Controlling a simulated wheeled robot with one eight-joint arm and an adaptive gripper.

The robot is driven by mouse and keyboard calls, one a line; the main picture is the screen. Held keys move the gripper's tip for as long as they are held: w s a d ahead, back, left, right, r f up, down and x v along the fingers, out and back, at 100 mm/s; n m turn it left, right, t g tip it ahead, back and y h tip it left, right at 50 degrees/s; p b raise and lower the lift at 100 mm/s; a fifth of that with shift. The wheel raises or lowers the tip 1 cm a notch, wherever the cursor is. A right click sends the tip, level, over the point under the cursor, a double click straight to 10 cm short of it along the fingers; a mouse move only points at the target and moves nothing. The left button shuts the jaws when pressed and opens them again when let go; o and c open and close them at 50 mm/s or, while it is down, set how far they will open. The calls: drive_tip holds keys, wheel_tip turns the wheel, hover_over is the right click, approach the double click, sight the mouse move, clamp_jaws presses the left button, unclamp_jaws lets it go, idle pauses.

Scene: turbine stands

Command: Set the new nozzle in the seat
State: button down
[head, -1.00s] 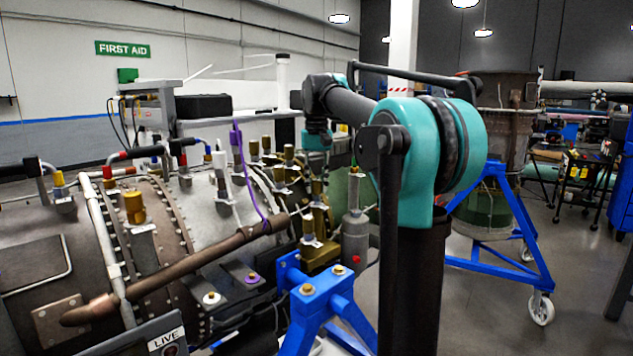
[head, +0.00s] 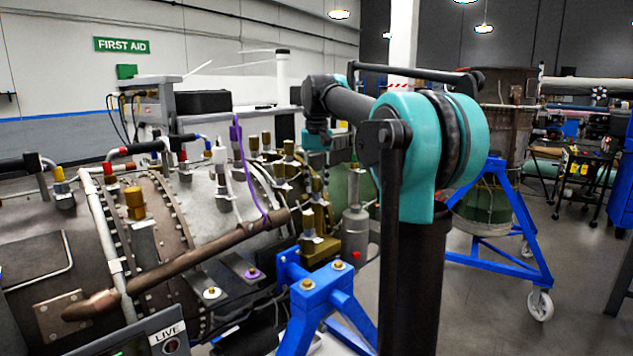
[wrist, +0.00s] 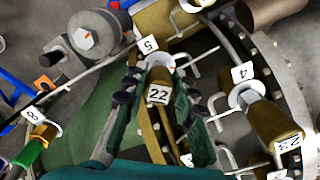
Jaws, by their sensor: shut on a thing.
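In the wrist view, my gripper (wrist: 158,72) has its dark fingers on both sides of a brass nozzle (wrist: 156,122) tagged 22, and it is shut on it. A pale ring (wrist: 160,60) shows between the fingertips, beside a tag 5 (wrist: 148,43). I cannot tell whether the nozzle touches the seat there. Another brass nozzle (wrist: 275,122) tagged 23 stands to the right, by a white ring (wrist: 243,95) and tag 4 (wrist: 242,73). In the head view, the turbine casing (head: 75,215) carries several brass fittings; my gripper's fingers cannot be made out there.
A brown pipe (head: 190,265) and a purple cable (head: 240,165) cross the casing near the fittings. A blue stand (head: 312,300) and a grey cylinder (head: 355,235) are close by. A LIVE panel (head: 165,335) is at the lower left.

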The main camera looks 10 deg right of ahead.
drive_tip(key=shift+f, duration=0.15)
drive_tip(key=c, duration=1)
unclamp_jaws()
drive_tip(key=shift+w, duration=0.1)
drive_tip(key=shift+r, duration=3.6)
